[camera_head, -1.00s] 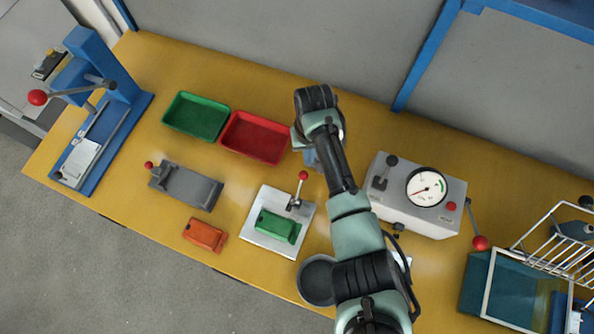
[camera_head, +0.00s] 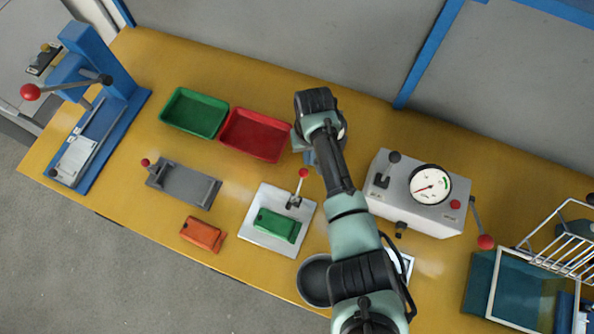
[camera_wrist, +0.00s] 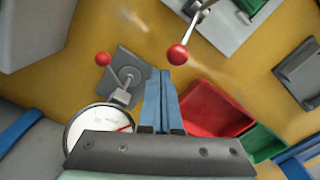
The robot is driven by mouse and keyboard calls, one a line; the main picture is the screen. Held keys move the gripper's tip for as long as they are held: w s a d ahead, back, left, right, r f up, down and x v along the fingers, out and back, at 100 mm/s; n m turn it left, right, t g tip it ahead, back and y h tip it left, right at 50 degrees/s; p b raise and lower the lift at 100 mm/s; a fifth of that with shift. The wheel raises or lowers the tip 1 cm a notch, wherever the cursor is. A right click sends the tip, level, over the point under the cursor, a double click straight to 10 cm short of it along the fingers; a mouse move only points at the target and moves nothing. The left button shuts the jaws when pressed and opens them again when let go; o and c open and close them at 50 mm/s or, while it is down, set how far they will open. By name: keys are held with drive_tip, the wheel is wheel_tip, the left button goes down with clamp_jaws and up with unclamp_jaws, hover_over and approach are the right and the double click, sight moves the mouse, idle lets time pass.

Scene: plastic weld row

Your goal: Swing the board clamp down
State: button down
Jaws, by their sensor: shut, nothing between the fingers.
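The clamp (camera_head: 295,201) stands on a pale plate (camera_head: 252,236) beside a green part (camera_head: 277,225). Its lever is raised and ends in a red ball (camera_head: 303,173). My gripper (camera_head: 310,160) is to the right of and behind the ball, mostly hidden by my wrist. In the wrist view, my blue fingers (camera_wrist: 160,74) are together and empty. The clamp's red ball (camera_wrist: 177,55) appears just past the fingertips, and the green part (camera_wrist: 249,5) is at the top edge. I cannot tell whether fingers and ball touch.
A red tray (camera_head: 256,135) and a green tray (camera_head: 194,112) stand behind left. A gauge box (camera_head: 420,195) is right. A dial (camera_wrist: 95,130) and a grey base with a red ball (camera_wrist: 103,58) lie close to the fingers. A grey fixture (camera_head: 185,184) is left.

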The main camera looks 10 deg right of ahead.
drive_tip(key=shift+f+b, duration=0.3)
drive_tip(key=shift+f, duration=0.35)
drive_tip(key=shift+r, duration=0.15)
drive_tip(key=s+r+p, duration=0.1)
drive_tip(key=p, duration=0.1)
drive_tip(key=shift+a+p, duration=0.3)
